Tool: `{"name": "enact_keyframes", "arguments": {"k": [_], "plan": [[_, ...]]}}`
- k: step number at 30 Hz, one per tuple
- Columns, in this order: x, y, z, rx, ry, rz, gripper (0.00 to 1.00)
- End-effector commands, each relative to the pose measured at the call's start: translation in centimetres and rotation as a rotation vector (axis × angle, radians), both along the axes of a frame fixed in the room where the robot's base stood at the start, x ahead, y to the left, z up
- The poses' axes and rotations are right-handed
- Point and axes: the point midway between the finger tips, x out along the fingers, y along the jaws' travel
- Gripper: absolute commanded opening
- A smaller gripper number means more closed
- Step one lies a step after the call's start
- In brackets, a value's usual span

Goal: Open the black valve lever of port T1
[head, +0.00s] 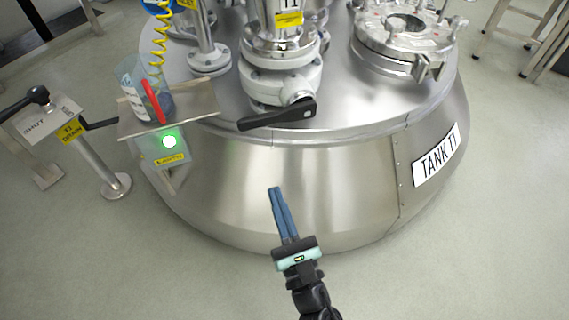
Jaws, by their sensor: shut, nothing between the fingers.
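The black valve lever (277,114) sits on the front of the flanged port T1 (280,75), on top of the steel tank. It lies roughly level, with its pivot at the right and its handle reaching left.
The tank (330,170) with its "TANK T1" plate (436,156) fills the middle. A drain stand (70,130) is farther left. Floor in front is clear.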

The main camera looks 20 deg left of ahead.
Motion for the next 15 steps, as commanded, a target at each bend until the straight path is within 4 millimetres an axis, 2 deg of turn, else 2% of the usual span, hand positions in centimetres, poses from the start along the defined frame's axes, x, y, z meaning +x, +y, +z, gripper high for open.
{"name": "enact_keyframes", "arguments": {"k": [5,15], "plan": [[2.1,1.5,0.6,0.001,-0.006,0.003,0.00],[7.9,5.5,2.3,0.003,-0.004,0.001,0.00]]}}
